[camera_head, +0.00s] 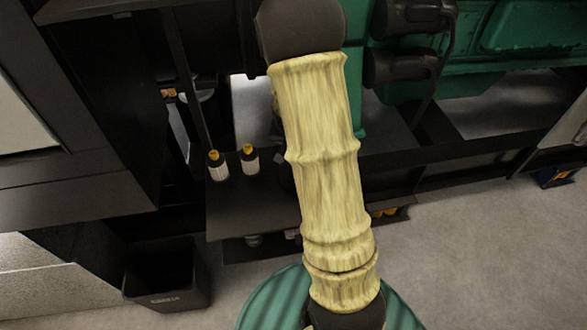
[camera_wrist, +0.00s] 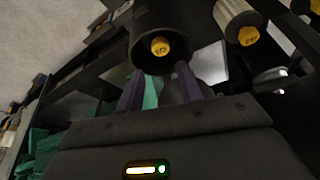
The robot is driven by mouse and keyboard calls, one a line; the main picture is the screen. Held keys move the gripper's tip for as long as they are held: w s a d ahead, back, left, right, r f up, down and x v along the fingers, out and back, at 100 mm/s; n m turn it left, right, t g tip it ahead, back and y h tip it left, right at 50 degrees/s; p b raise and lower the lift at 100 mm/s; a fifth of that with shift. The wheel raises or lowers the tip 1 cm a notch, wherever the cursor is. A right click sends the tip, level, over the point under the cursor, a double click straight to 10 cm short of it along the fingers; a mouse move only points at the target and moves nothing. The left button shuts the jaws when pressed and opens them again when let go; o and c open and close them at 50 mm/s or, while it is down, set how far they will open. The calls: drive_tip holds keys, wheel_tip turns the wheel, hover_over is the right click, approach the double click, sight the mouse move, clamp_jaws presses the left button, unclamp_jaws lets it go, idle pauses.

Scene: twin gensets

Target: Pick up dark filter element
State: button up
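A dark, cylindrical filter element (camera_wrist: 147,22) with a yellow centre is close up in the wrist view, top middle. My gripper (camera_wrist: 160,86) has its two dark fingers spread apart, just below the dark element in that picture. The element's lower edge overlaps the finger ends, and I cannot tell whether they touch it. In the head view my sleeved arm crosses the middle, and neither my gripper nor the dark element can be made out there.
A pale filter with a yellow centre (camera_wrist: 233,14) is right of the dark one. In the head view two pale filters (camera_head: 219,171) (camera_head: 251,164) stand on a dark shelf (camera_head: 240,205). A black bin (camera_head: 165,290) is at lower left, green machinery (camera_head: 520,35) upper right. Floor (camera_head: 470,240) at right is clear.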

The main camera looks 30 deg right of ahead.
drive_tip(key=shift+x, duration=1.2)
drive_tip(key=shift+a, duration=0.1)
drive_tip(key=shift+r, duration=0.1)
drive_tip(key=x, duration=0.1)
drive_tip(key=p+x, duration=0.1)
drive_tip(key=x, duration=0.2)
drive_tip(key=shift+s+a+f, duration=0.15)
drive_tip(key=shift+s+f, duration=0.1)
drive_tip(key=shift+w+f, duration=0.25)
drive_tip(key=shift+f, duration=0.25)
drive_tip(key=c, duration=0.8)
